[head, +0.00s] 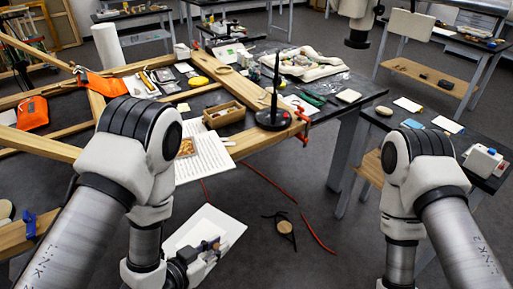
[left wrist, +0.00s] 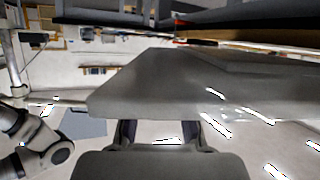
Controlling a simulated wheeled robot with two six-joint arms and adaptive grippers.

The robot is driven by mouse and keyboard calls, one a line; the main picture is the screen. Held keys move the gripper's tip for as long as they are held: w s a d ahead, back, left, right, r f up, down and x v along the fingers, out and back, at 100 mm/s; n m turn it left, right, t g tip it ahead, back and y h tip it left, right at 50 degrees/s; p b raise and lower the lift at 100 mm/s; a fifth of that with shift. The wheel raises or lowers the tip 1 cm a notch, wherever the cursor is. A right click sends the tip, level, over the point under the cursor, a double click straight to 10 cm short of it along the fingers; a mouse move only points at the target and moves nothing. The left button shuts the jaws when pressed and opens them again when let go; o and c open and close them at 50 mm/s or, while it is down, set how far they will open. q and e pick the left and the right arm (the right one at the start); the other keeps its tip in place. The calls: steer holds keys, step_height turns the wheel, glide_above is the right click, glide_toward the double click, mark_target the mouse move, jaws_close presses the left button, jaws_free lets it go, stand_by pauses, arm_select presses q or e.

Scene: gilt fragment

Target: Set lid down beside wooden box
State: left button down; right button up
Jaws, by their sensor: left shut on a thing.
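The wooden box (head: 227,121) is a small open tray-like box near the front edge of the dark table, in the head view. My left gripper (head: 210,246) is low at the bottom of the head view, in front of and below the table edge. It is shut on a pale, thin, flat panel (head: 224,224), which seems to be the lid. In the left wrist view the gripper's fingers (left wrist: 158,132) meet a broad grey slab (left wrist: 190,85), likely the same panel; their contact is partly hidden. My right gripper is out of view.
A printed sheet (head: 207,160) with a small gilt piece (head: 186,147) lies left of the box. A black stand with a spike (head: 273,118) and a red clamp (head: 302,119) stand to its right. Wooden frame bars (head: 40,147) cross the left. Red cords lie on the floor.

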mark_target(182, 228)
arm_select(q)
steer(key=w+a+n+y, duration=0.1)
steer(key=w+a+f+n+t+y, duration=0.1)
steer(key=w+a, duration=0.1)
steer(key=w+a+f+n+y+b, duration=0.1)
steer(key=a, duration=0.1)
steer(key=shift+w+a+t+y, duration=0.15)
steer(key=shift+w+t+y, duration=0.15)
steer(key=shift+w+t, duration=0.1)
steer(key=a+n+y, duration=0.2)
steer(key=w+a+n+y, duration=0.1)
steer(key=a+y, duration=0.1)
steer(key=shift+w+a+f+n+t, duration=0.15)
steer(key=shift+a+f+n+t, duration=0.05)
steer(key=shift+a+n+t, duration=0.2)
steer(key=shift+a+f, duration=0.1)
